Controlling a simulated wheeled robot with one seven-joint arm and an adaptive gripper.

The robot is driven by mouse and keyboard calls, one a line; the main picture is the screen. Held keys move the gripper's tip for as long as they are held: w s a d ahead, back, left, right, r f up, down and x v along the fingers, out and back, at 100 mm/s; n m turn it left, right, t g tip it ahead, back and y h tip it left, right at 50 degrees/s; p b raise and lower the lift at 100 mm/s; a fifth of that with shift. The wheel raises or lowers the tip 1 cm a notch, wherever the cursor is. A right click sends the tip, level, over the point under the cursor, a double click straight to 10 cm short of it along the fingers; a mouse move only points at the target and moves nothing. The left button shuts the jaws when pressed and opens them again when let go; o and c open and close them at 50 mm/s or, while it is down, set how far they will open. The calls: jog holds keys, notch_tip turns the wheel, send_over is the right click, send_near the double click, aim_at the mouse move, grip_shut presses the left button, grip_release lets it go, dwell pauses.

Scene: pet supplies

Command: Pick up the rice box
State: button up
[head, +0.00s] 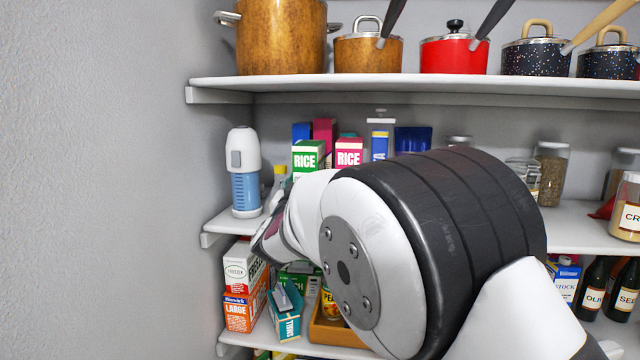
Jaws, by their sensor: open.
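Two boxes marked RICE stand upright side by side on the middle shelf: a green and white rice box (307,160) and a pink and white rice box (348,153). My arm hides the lower part of both. My gripper (289,282) shows only in part, below and left of them, in front of the lower shelf. Grey parts that look like its fingertips are apart, near a teal box marked SMALL (288,326). I cannot tell whether they touch that box. I see nothing held.
A white and blue bottle-like container (244,172) stands left of the rice boxes. Blue and pink packages stand behind them. Stacked cartons (240,300) and an orange tray (325,334) are on the lower shelf. The upper shelf (420,88) holds several pots.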

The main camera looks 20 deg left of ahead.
jog(key=x, duration=0.4)
jog(key=shift+w+d+r, duration=0.1)
jog(key=shift+r, duration=0.1)
jog(key=shift+c, duration=0.6)
jog(key=c, duration=0.8)
jog(key=shift+r, duration=0.2)
